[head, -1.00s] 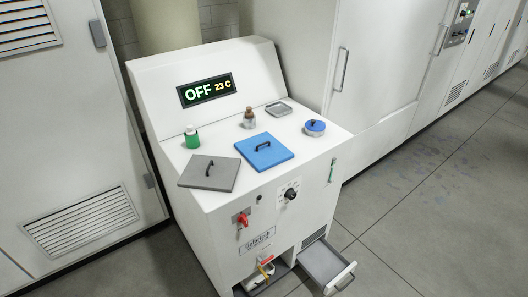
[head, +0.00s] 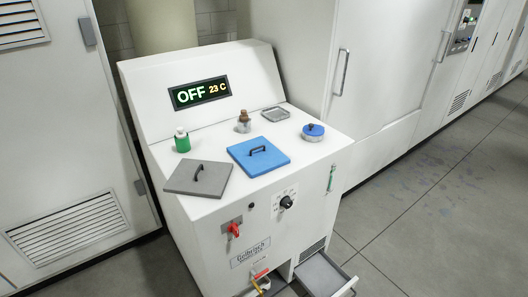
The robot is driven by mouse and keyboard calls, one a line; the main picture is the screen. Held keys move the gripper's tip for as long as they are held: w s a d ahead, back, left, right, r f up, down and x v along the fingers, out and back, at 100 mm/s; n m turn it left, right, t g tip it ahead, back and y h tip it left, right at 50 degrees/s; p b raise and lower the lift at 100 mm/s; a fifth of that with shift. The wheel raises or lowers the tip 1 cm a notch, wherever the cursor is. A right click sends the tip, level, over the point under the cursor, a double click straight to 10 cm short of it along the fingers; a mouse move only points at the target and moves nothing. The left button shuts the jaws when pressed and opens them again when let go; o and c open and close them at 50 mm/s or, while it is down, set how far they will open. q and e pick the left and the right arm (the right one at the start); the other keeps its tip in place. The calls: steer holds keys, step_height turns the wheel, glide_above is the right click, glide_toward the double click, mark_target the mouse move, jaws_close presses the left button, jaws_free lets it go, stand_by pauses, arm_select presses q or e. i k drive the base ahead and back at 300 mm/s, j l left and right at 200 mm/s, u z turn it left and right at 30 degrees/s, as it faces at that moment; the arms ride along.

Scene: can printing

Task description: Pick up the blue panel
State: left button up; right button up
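The blue panel (head: 270,162) is a flat square lid with a dark handle (head: 258,149). It lies on the sloped white top of the machine (head: 215,205), right of a grey panel (head: 187,184) with a similar handle. Nothing covers the blue panel. Neither of my grippers shows in the head view.
A green bottle (head: 182,143), a brown-capped bottle (head: 243,125), a small metal tray (head: 276,114) and a round blue-lidded container (head: 313,132) stand around the panels. A red valve (head: 234,229) and a knob (head: 287,202) stick out in front. An open drawer (head: 322,275) juts out below right.

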mark_target(256, 156)
steer(key=i+l+u, duration=0.4)
steer(key=l, duration=0.35)
steer(key=i+l+u, duration=0.2)
steer(key=l, duration=0.2)
